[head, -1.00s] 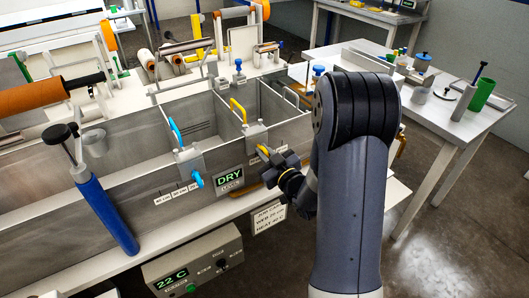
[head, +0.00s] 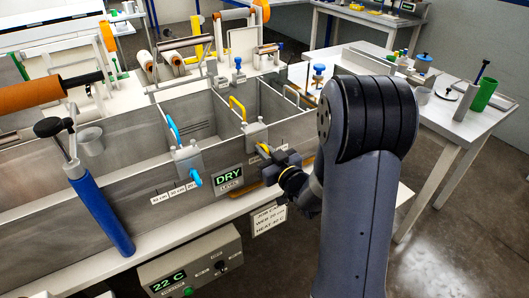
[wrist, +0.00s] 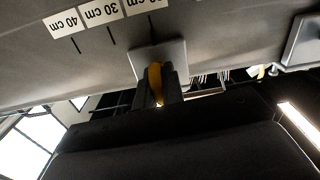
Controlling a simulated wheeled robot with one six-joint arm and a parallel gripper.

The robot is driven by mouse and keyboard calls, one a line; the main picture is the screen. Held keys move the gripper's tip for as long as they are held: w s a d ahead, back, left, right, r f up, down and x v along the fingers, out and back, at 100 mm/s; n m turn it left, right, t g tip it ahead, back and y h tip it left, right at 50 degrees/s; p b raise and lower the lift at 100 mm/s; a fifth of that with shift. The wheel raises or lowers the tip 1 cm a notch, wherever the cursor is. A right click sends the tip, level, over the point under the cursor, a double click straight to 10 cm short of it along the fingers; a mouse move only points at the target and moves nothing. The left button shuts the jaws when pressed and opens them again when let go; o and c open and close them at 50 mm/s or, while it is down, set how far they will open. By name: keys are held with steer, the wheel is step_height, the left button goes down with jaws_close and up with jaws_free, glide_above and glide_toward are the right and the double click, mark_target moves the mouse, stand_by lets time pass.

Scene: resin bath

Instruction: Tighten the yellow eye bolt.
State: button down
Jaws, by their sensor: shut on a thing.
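The yellow eye bolt (head: 264,148) sits on a grey clamp (head: 255,133) on the front wall of the metal bath. Most of it is hidden by my gripper (head: 270,156) in the head view. In the wrist view the bolt's yellow head (wrist: 155,82) shows upright between my two dark fingers (wrist: 156,92), in front of a pale clamp plate (wrist: 146,58). My gripper is shut on the bolt head. How deep the bolt's thread sits cannot be seen.
A blue eye bolt (head: 194,178) is on a second clamp (head: 188,158) to the left. A DRY level display (head: 229,176) hangs between them. The blue-handled roller (head: 102,215) leans on the bath at left. A white side table (head: 450,118) with jars stands at right.

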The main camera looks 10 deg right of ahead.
steer(key=c, duration=1.5)
jaws_free()
steer(key=shift+c, duration=0.2)
steer(key=b+v, duration=0.2)
steer(key=v, duration=0.8)
steer(key=shift+s, duration=0.4)
steer(key=shift+d, duration=0.1)
steer(key=p+x, duration=0.2)
steer(key=x, duration=0.8)
steer(key=shift+w+r, duration=0.1)
steer(key=shift+w+p, duration=0.4)
steer(key=shift+p, duration=0.05)
steer(key=shift+s+n+p, duration=0.1)
steer(key=shift+n+p, duration=0.45)
steer(key=shift+n, duration=0.05)
